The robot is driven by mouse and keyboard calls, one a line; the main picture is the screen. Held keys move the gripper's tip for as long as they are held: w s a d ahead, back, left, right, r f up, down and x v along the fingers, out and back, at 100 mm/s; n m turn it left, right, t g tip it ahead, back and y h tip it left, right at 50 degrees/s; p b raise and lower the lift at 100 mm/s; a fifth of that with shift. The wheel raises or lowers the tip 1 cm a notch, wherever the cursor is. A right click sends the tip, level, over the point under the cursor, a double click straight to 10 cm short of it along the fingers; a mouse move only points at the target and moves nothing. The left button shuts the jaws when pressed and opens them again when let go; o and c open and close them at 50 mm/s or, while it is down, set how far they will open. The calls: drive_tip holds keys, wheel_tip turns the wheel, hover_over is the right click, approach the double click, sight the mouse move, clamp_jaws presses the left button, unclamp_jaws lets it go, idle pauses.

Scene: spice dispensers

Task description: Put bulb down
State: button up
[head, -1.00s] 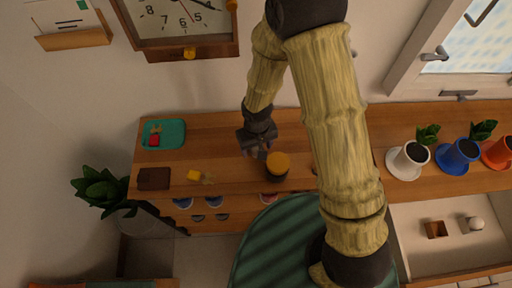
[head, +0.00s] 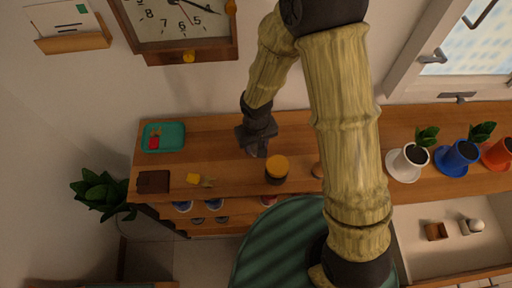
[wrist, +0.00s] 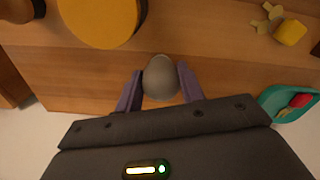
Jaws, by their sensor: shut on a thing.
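The bulb (wrist: 160,78) is a grey, rounded, egg-like thing in the wrist view. My gripper (wrist: 159,88) is shut on it, with one purple-grey finger on each side. In the head view my gripper (head: 257,152) is over the wooden shelf top (head: 225,135), left of and behind the yellow-topped container (head: 276,166). The bulb is hard to make out there. Whether it touches the wood is not clear.
The yellow lid (wrist: 100,20) is close to the bulb in the wrist view. A teal tray (head: 176,128) with a red item, a yellow block (head: 193,178) and a brown block (head: 153,181) are left. Potted plants (head: 408,160) stand right. Wood around the gripper is mostly bare.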

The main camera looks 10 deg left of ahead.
wheel_tip(320, 180, up, 7)
drive_tip(key=shift+r, duration=0.1)
idle(0.7)
